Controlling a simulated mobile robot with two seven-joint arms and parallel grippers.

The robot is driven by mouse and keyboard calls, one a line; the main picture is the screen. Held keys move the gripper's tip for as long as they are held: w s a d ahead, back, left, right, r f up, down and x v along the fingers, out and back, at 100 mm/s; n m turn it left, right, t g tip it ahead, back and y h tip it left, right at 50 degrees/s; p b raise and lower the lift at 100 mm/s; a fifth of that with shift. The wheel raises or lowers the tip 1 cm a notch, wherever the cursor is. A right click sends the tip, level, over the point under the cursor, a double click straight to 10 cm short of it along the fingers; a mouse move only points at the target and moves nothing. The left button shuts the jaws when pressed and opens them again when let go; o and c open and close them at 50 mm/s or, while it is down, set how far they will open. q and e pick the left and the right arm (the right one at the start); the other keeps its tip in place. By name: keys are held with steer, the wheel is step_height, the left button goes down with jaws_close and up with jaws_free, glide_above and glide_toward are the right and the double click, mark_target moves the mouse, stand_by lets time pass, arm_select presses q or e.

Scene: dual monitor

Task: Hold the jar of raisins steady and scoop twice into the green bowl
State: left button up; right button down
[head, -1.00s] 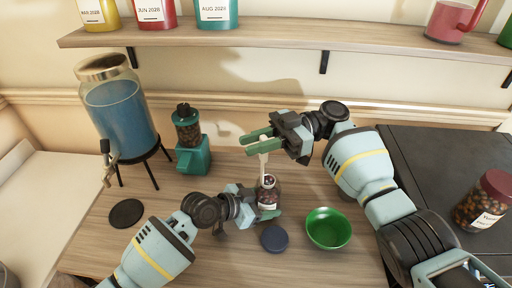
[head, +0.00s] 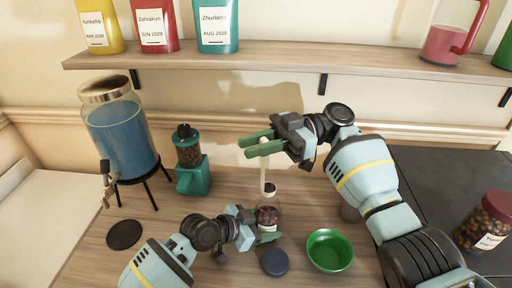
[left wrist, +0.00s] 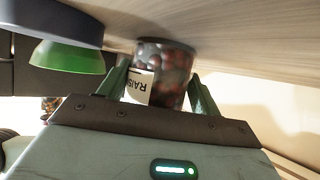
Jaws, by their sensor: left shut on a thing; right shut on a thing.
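The jar of raisins (head: 267,217) is clear with a white label and stands upright on the counter. It also shows in the left wrist view (left wrist: 166,72). My left gripper (head: 256,229) is shut on the jar, one finger at each side. My right gripper (head: 258,145) is above the jar, shut on the pale handle of the scoop (head: 264,165). The scoop hangs upright, and its low end, with dark raisins in it, is at or just above the jar's mouth. The empty green bowl (head: 330,251) sits right of the jar; it shows in the left wrist view (left wrist: 68,57).
A dark blue lid (head: 275,262) lies between jar and bowl. A teal grinder (head: 191,165), a blue drink dispenser (head: 123,135) and a dark coaster (head: 124,234) are at the left. A jar with a dark red lid (head: 485,222) stands far right. A shelf (head: 285,62) runs above.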

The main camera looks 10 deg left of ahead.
steer(key=shift+d+r, duration=0.15)
steer(key=shift+r, duration=0.1)
steer(key=r+t, duration=0.1)
steer(key=d+r+m+t+y, duration=0.1)
steer(key=r, duration=0.1)
steer(key=shift+s+d+r, duration=0.1)
steer(key=shift+d+r, duration=0.05)
steer(key=shift+r, duration=0.05)
steer(key=s+d+r+m+t+y, duration=0.1)
steer(key=s+r+t, duration=0.1)
steer(key=s+r, duration=0.35)
steer(key=s+d+r+m+t, duration=0.1)
steer(key=s+r+m, duration=0.1)
steer(key=s, duration=0.6)
steer(key=w+d+f+m+t, duration=0.3)
steer(key=w+d+f+t, duration=0.2)
steer(key=d+f+t, duration=0.1)
steer(key=w+d+f+m+t+h, duration=0.1)
steer(key=w+d+f+m+t, duration=0.3)
steer(key=f, duration=0.5)
steer(key=shift+w+d+f+t+h, duration=0.25)
steer(key=shift+w+d+t, duration=0.2)
steer(key=shift+d+t, duration=0.65)
steer(key=shift+a, duration=0.1)
